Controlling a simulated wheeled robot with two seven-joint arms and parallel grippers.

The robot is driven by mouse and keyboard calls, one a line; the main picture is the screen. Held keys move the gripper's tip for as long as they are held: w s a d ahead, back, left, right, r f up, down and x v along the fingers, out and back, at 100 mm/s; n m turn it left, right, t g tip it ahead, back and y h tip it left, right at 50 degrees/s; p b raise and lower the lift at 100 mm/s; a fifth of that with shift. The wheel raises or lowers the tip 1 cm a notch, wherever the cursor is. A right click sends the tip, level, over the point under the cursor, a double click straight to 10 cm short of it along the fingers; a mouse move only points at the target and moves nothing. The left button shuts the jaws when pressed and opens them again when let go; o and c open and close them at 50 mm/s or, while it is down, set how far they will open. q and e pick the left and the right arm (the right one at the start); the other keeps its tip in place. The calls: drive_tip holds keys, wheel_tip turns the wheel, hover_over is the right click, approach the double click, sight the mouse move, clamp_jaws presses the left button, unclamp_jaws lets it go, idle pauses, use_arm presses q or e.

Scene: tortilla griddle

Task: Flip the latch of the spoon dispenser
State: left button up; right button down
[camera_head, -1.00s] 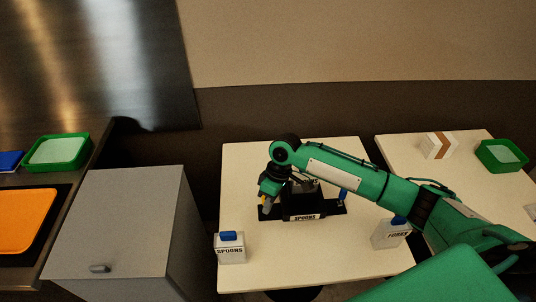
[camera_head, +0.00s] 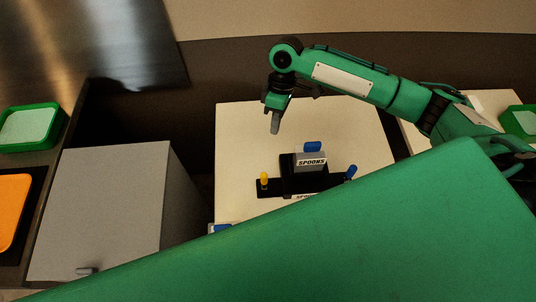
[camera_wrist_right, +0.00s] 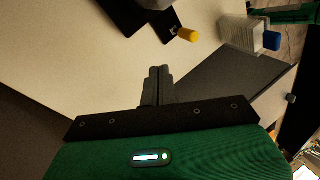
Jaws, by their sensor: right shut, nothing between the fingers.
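The spoon dispenser has a black base (camera_head: 330,184) on the white table, with a grey SPOONS box (camera_head: 311,160) with a blue top standing on it. A short yellow peg (camera_head: 264,179) stands at the base's left end and a blue peg (camera_head: 350,172) at its right end, leaning right. Which is the latch I cannot tell. My right gripper (camera_head: 275,128) is shut and empty, pointing down above and behind the yellow peg, apart from it. In the right wrist view its closed fingers (camera_wrist_right: 158,73) point towards the yellow peg (camera_wrist_right: 188,35). My left gripper is not in view.
The white table (camera_head: 235,135) is clear left of the dispenser. A white box (camera_wrist_right: 242,33) with a blue top (camera_wrist_right: 272,41) stands near the table edge. A grey cabinet (camera_head: 105,200) is left of the table. A green part of mine hides the table's front.

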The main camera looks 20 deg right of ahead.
sight(264, 181)
drive_tip(key=s+a+f+p, duration=0.4)
drive_tip(key=s+f, duration=0.2)
drive_tip(key=f, duration=0.3)
drive_tip(key=shift+a+f, duration=0.15)
drive_tip(key=shift+a, duration=0.25)
